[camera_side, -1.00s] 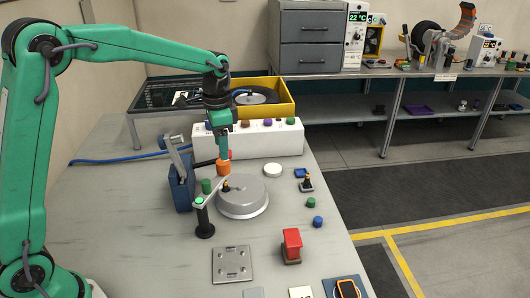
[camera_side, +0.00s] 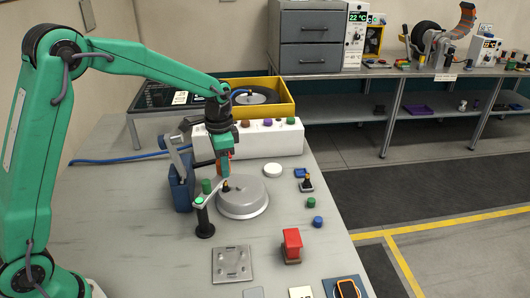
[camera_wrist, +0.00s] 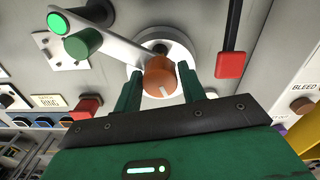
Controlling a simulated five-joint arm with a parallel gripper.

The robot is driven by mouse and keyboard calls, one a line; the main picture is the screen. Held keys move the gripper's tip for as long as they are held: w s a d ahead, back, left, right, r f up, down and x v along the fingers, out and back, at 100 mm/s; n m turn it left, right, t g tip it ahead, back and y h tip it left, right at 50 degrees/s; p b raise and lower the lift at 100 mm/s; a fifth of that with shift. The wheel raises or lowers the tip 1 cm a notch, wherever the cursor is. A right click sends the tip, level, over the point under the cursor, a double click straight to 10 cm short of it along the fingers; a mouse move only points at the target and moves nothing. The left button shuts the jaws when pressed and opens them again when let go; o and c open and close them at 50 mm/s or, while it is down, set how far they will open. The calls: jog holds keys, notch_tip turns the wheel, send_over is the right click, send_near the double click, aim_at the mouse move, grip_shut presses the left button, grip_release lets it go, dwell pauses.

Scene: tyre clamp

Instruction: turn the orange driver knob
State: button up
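The orange driver knob (camera_wrist: 160,77) shows in the wrist view, at the end of a grey bar (camera_wrist: 122,42) over a pale round part. My gripper (camera_wrist: 161,84) is open, with one green finger on each side of the knob. A narrow gap shows at the left finger; I cannot tell whether the right one touches. In the side view my gripper (camera_side: 226,172) is low over the back of the grey disc (camera_side: 242,202) and hides most of the knob.
A red-ended black lever (camera_wrist: 231,64) is close on the right. A blue block (camera_side: 181,188) stands left of my gripper. The table front right holds a red block (camera_side: 292,245).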

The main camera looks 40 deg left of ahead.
jog(key=c, duration=0.6)
jog(key=shift+o, duration=0.2)
jog(key=shift+n, duration=0.3)
jog(key=n, duration=0.9)
jog(key=shift+r+n, duration=0.1)
jog(key=shift+n, duration=2)
jog(key=o, duration=1)
